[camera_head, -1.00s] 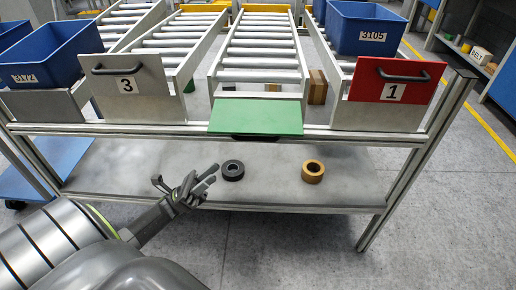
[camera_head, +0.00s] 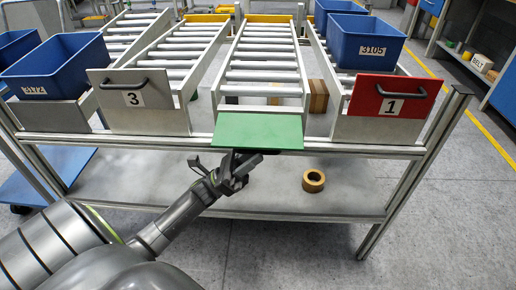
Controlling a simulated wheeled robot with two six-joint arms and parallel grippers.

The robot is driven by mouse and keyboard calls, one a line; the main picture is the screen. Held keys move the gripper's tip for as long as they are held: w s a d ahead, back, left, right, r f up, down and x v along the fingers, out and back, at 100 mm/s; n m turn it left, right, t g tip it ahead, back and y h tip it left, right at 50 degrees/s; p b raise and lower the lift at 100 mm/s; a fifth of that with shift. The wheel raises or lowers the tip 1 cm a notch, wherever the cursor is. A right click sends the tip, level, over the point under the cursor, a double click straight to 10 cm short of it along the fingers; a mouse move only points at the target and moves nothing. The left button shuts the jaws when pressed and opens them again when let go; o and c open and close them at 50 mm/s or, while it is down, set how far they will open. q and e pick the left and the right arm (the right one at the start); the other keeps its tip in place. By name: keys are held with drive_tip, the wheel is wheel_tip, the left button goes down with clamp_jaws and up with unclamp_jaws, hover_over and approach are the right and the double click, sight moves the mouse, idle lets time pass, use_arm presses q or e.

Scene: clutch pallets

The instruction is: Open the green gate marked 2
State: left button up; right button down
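The green gate (camera_head: 258,131) is at the front end of the middle roller lane in the head view. It is tilted down and outward, with its plain green face showing and no number in sight. Its handle is hidden. My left gripper (camera_head: 241,163) is just under the gate's lower edge, left of its middle. Its fingertips are partly hidden by the gate and the dark parts overlap, so I cannot tell whether it is open or on the handle. My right gripper is out of view.
Upright grey gate 3 (camera_head: 107,91) and red gate 1 (camera_head: 416,89) flank the lane. The roller lane (camera_head: 262,76) behind the green gate is empty. Blue bins (camera_head: 61,78) stand left and right (camera_head: 357,33). A tan tape roll (camera_head: 313,181) lies on the lower shelf (camera_head: 360,192).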

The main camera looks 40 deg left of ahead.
use_arm(q)
drive_tip(key=shift+x, duration=0.8)
drive_tip(key=shift+c, duration=0.4)
clamp_jaws()
